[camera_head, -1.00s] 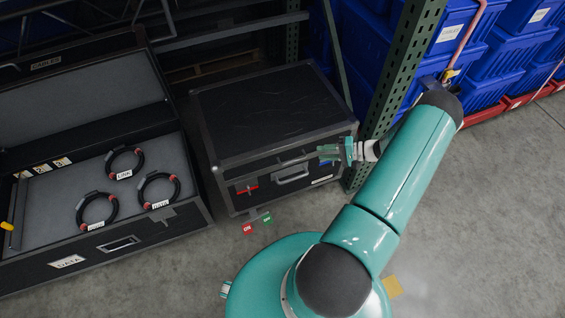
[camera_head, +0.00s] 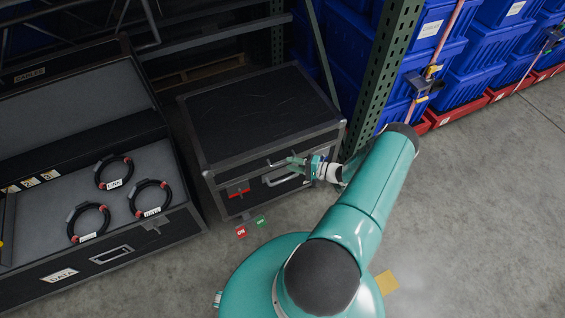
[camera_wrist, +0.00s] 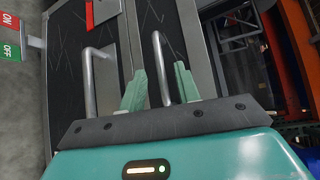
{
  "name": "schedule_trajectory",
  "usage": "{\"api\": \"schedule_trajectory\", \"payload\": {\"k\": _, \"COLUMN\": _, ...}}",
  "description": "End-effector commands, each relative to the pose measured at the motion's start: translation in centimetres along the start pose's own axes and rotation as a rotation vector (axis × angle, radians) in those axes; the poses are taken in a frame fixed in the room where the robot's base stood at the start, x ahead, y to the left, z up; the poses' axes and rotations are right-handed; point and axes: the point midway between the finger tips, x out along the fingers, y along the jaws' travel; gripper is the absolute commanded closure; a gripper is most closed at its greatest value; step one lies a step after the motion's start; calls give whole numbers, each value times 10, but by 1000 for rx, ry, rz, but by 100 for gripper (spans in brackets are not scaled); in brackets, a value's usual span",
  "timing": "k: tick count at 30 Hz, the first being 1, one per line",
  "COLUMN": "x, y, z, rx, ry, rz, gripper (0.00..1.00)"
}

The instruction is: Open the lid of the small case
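The small case (camera_head: 262,108) is black with metal edges and stands on the floor, its lid shut. Its front carries a red latch (camera_head: 239,192) at the left and a lower handle (camera_head: 282,181). In the wrist view the red latch (camera_wrist: 103,11) is at the top, the lower handle (camera_wrist: 90,82) at left, and a second handle (camera_wrist: 158,62) on the lid side of the seam. My gripper (camera_head: 293,161) is at the case front; in the wrist view (camera_wrist: 160,75) its fingers are apart, with the second handle's bar between them. Contact cannot be told.
A large open case (camera_head: 183,238) with several cable rings stands left of the small case. Red ON and green OFF tags (camera_head: 251,227) show in front. A green rack post (camera_head: 385,85) and stacked blue totes (camera_head: 480,75) stand at right.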

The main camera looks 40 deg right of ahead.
Motion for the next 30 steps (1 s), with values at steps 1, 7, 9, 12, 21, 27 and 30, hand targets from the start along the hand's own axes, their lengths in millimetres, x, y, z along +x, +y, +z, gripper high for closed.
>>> {"api": "schedule_trajectory", "payload": {"k": 1, "x": 12, "y": 0, "z": 1, "rx": 0, "ry": -3, "rz": 0, "gripper": 68}}
{"api": "schedule_trajectory", "payload": {"k": 7, "x": 40, "y": 0, "z": 2, "rx": 0, "ry": -4, "rz": 1, "gripper": 68}}
{"api": "schedule_trajectory", "payload": {"k": 9, "x": 44, "y": 0, "z": 1, "rx": 0, "ry": -3, "rz": 0, "gripper": 68}}
{"api": "schedule_trajectory", "payload": {"k": 12, "x": 47, "y": 0, "z": 1, "rx": -1, "ry": -2, "rz": 0, "gripper": 68}}
{"api": "schedule_trajectory", "payload": {"k": 21, "x": 47, "y": 0, "z": 1, "rx": -1, "ry": -2, "rz": 0, "gripper": 85}}
{"api": "schedule_trajectory", "payload": {"k": 27, "x": 47, "y": 0, "z": 1, "rx": -1, "ry": -2, "rz": 0, "gripper": 100}}
{"api": "schedule_trajectory", "payload": {"k": 30, "x": 47, "y": -1, "z": 1, "rx": -1, "ry": -2, "rz": 0, "gripper": 100}}
